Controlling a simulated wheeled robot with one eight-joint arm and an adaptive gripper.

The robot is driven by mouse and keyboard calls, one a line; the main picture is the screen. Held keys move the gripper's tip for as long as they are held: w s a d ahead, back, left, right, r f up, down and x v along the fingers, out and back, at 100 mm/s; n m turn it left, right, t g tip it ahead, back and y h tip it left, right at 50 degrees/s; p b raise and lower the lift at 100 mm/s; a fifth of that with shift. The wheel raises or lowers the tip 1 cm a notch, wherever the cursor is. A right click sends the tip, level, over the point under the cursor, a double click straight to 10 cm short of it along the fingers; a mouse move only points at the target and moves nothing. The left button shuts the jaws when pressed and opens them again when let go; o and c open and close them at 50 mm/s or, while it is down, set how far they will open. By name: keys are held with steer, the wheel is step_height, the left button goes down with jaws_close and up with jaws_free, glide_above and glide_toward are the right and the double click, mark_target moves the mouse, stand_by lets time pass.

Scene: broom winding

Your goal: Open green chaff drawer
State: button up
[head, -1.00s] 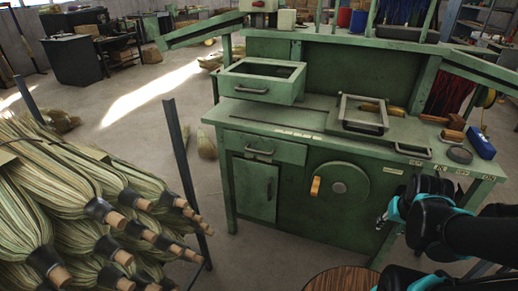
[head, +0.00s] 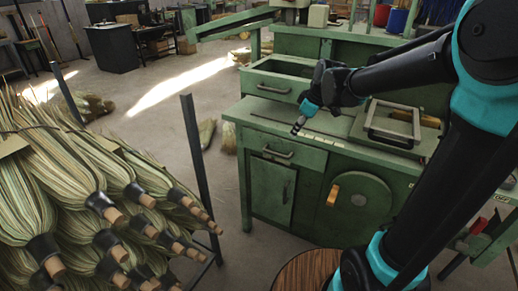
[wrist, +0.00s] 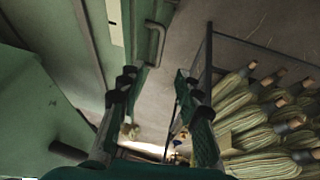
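The green workbench has a closed green drawer (head: 256,141) under its top, with a metal bar handle (head: 277,152). A green box-like drawer (head: 262,83), open at the top and with its own handle (head: 272,89), sits above the bench top. No label shows which one is the chaff drawer. A bar handle (wrist: 154,43) shows beyond the fingertips there.
A green cabinet door (head: 272,190) is below the drawer, beside a round cover with an orange handle (head: 333,195). Broom bundles (head: 60,200) and a dark metal post (head: 202,165) stand at left. A round wooden top (head: 305,270) is in front. Open floor lies left of the bench.

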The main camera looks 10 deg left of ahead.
steer(key=a, duration=0.1)
glide_toward(278, 154)
steer(key=shift+n, duration=0.3)
steer(key=x, duration=0.8)
steer(key=shift+w+a, duration=0.2)
steer(key=shift+a, duration=0.1)
jaws_close()
